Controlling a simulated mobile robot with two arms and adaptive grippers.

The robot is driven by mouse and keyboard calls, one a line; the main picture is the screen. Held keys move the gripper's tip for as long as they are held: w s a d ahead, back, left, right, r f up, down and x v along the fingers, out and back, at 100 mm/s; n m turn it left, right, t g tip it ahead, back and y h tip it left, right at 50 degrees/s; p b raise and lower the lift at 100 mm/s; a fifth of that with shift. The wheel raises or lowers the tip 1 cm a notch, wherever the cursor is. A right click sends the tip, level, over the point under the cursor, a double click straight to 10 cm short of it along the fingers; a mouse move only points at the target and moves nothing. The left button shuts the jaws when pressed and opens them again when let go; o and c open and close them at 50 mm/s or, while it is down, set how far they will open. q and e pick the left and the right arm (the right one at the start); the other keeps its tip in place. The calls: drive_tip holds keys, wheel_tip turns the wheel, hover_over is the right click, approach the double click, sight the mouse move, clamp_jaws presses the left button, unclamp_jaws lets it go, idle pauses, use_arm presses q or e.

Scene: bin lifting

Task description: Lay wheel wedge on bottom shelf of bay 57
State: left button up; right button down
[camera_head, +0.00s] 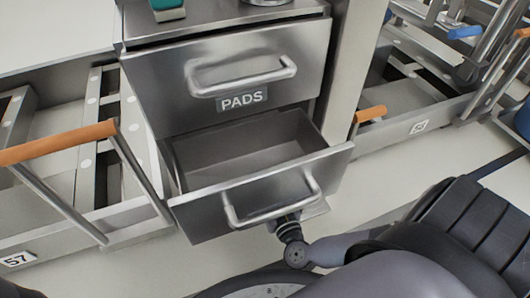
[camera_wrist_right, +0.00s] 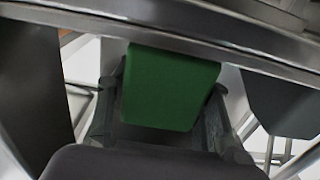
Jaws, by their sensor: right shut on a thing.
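My right gripper (camera_wrist_right: 168,92) is shut on a green block with a flat face (camera_wrist_right: 170,88), seen between its fingers in the right wrist view; it appears to be the wheel wedge. In the head view my right arm comes in from the lower right, and its wrist is just below the open drawer's handle. The gripper and block are mostly hidden there behind the drawer front. Bay 57, marked by a label (camera_head: 18,259), is at the left, with a low metal frame (camera_head: 60,190). I cannot tell which surface is its bottom shelf. My left gripper is out of view.
An empty lower drawer (camera_head: 262,205) stands pulled out under the drawer labelled PADS (camera_head: 242,98). An orange-topped rail (camera_head: 60,142) crosses in front of bay 57. Another labelled bay (camera_head: 419,127) is at the right. Pale floor (camera_head: 400,175) shows right of the drawer.

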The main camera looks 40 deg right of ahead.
drive_tip(key=shift+f, duration=0.45)
idle(0.4)
drive_tip(key=c, duration=0.7)
unclamp_jaws()
drive_tip(key=shift+f, duration=0.1)
wheel_tip(320, 180, up, 10)
drive_tip(key=shift+r, duration=0.1)
